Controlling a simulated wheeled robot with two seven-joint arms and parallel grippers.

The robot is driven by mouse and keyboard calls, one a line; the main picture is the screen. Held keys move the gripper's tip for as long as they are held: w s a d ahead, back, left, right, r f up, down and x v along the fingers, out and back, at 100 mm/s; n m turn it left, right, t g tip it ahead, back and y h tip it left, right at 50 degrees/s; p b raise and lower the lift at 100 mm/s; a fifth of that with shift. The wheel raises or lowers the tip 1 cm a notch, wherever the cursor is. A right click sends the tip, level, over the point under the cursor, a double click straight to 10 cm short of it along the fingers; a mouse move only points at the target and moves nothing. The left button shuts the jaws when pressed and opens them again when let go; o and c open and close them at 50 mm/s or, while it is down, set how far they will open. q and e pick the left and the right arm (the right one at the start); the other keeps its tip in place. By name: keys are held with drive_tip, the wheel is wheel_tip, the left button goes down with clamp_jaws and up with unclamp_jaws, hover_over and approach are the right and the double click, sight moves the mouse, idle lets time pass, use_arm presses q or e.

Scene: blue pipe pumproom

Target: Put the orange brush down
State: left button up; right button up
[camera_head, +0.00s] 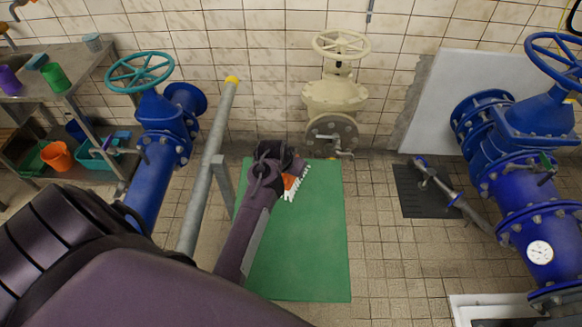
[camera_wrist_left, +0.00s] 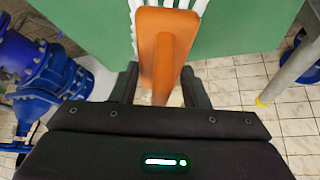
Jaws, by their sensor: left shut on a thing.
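The orange brush (camera_head: 291,183) has white bristles and shows partly beyond my left gripper (camera_head: 283,172) in the head view. In the left wrist view the orange brush (camera_wrist_left: 161,28) has its handle between the two fingers of my left gripper (camera_wrist_left: 160,88), which is shut on it. White bristles stick out past the orange back. The brush appears over the far part of the green mat (camera_head: 310,250); its height above the mat is hard to tell. My right gripper is not in view.
A grey post with rail (camera_head: 210,160) stands left of the mat. A cream valve (camera_head: 336,95) is behind it, by the tiled wall. Blue pipes (camera_head: 530,200) stand at right, near a dark floor mat (camera_head: 415,205). A shelf table (camera_head: 60,65) is at left. The mat's near part looks clear.

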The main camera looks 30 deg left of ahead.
sight(291, 178)
use_arm(q)
drive_tip(key=shift+f, duration=2.3)
drive_tip(key=shift+f, duration=0.1)
drive_tip(key=o, duration=1.1)
drive_tip(key=v, duration=1.2)
drive_tip(key=shift+b, duration=0.35)
